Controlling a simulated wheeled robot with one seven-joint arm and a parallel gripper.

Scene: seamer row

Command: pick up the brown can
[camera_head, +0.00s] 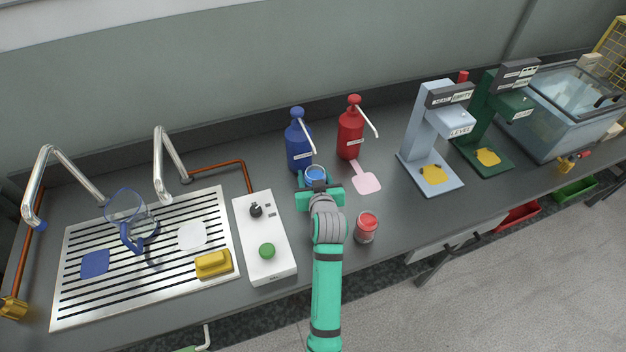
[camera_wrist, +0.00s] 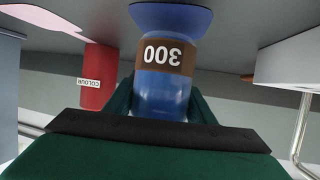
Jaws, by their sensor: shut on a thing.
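A can with blue contents and a brown band (camera_wrist: 167,57) marked 300 is between the fingers in the wrist view, where it appears upside down. Its blue top (camera_head: 316,173) shows in the head view, in front of the blue pump bottle. My gripper (camera_head: 318,190) is shut on this can, with one dark green finger on each side. A blue patch (camera_wrist: 170,18) shows at the can's base in the wrist view. I cannot tell whether the can is touching the counter. A second can with red contents (camera_head: 366,228) stands to the right of my arm.
Blue (camera_head: 298,145) and red (camera_head: 350,132) pump bottles stand behind; a pink pad (camera_head: 366,183) lies in front of the red one. A white control box (camera_head: 265,238) is at left, beside a slatted drainer (camera_head: 150,290). Level stands (camera_head: 430,145) are at right.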

